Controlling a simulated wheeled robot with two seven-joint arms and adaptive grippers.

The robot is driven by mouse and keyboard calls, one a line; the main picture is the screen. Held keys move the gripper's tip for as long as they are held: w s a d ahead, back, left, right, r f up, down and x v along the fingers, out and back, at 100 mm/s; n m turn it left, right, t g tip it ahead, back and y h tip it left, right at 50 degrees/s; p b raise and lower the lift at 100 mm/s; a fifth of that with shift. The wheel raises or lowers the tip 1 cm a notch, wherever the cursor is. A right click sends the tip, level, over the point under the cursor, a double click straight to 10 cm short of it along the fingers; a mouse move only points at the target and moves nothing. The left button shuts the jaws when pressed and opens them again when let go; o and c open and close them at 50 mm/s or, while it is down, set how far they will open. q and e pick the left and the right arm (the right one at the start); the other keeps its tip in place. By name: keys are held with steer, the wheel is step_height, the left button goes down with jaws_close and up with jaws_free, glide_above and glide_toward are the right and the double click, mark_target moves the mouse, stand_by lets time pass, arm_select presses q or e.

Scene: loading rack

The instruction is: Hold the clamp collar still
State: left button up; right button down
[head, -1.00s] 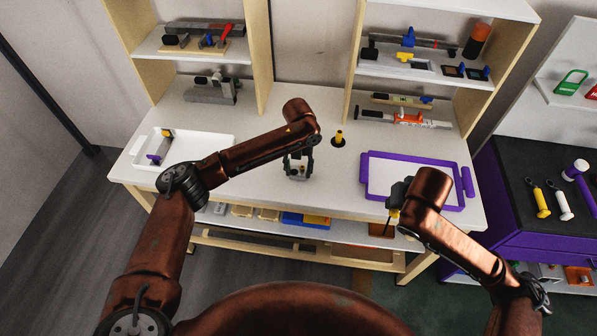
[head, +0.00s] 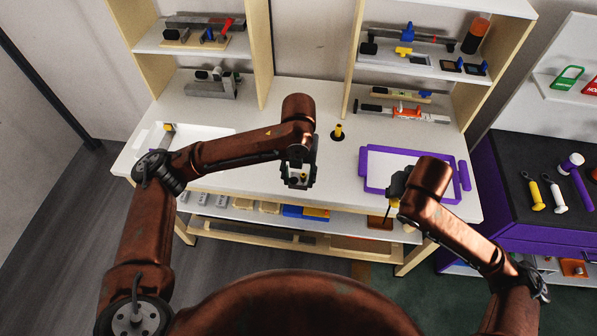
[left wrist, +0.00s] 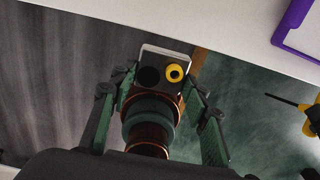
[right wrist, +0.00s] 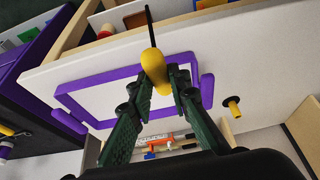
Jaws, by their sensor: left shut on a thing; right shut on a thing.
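My right gripper (right wrist: 157,82) is shut on the yellow handle of a tool (right wrist: 153,62), whose thin dark shaft points away from the fingers. In the head view the tool hangs near the table's front edge, apart from the block.
A purple-framed tray (head: 462,198) lies at the table's right. A yellow-topped post (head: 338,131) stands mid-table. A white tray (head: 215,136) is at the left, partly behind my left arm. Shelves with tools stand at the back. The central tabletop (head: 260,115) has free room.

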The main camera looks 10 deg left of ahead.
stand_by(0.3)
steer(key=shift+r+p, duration=0.3)
steer(key=shift+r, duration=0.1)
arm_select(q)
steer(key=w+a, duration=0.2)
steer(key=w, duration=1.1)
steer(key=shift+f, duration=0.15)
stand_by(0.4)
